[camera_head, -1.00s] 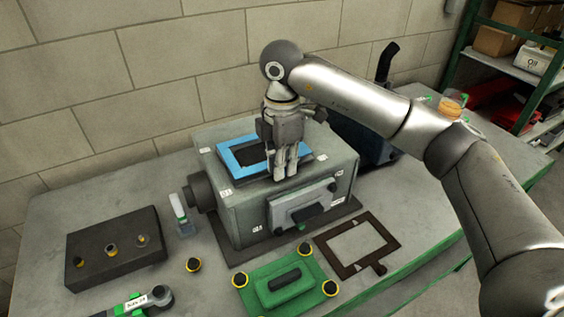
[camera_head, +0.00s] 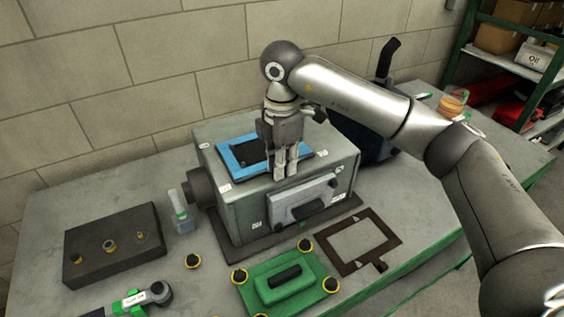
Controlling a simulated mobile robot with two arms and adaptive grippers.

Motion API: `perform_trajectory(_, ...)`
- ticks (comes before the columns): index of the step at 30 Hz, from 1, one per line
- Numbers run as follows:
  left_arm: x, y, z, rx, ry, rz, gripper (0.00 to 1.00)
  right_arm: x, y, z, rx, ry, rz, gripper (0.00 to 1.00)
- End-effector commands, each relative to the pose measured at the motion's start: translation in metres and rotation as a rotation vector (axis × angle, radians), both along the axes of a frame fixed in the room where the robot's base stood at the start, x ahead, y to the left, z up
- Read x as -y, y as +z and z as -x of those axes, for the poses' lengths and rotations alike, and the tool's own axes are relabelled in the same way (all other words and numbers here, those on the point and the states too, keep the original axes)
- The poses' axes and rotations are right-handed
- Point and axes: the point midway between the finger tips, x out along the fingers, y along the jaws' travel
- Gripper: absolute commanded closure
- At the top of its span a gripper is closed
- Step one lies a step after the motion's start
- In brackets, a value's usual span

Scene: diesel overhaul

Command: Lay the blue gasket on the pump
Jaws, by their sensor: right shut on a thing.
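The blue gasket (camera_head: 231,160) is a flat rectangular frame at the top of the grey pump housing (camera_head: 238,207), around a dark opening. My right gripper (camera_head: 280,175) points down at the gasket's right end and is shut on it. The fingers hide that end, and I cannot tell whether the gasket lies fully flat on the pump or slightly above it. My left gripper is not in view.
A green cover (camera_head: 285,284) with yellow-ringed bolts and a brown gasket frame (camera_head: 357,240) lie in front of the pump. A dark block (camera_head: 115,244), a small bottle (camera_head: 181,211) and a wrench-like tool (camera_head: 135,299) are at left. A wall stands behind.

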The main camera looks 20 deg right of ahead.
Motion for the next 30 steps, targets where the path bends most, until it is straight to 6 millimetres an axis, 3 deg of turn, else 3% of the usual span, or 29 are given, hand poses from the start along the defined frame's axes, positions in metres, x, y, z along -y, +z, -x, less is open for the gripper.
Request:
perform_trajectory(7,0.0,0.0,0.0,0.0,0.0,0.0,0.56,0.0,-0.001,0.0,-0.002,0.0,0.0,1.0)
perform_trajectory(8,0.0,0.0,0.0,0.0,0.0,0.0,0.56,0.0,-0.001,0.0,-0.002,0.0,0.0,0.82)
perform_trajectory(13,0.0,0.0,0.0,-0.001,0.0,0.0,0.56,0.0,-0.001,0.0,-0.001,0.0,0.0,0.6)
perform_trajectory(23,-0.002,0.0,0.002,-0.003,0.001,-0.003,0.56,0.0,0.001,0.0,0.0,0.0,0.0,0.59)
perform_trajectory(30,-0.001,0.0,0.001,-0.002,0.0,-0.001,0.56,-0.001,0.034,-0.001,0.004,0.001,-0.002,0.59)
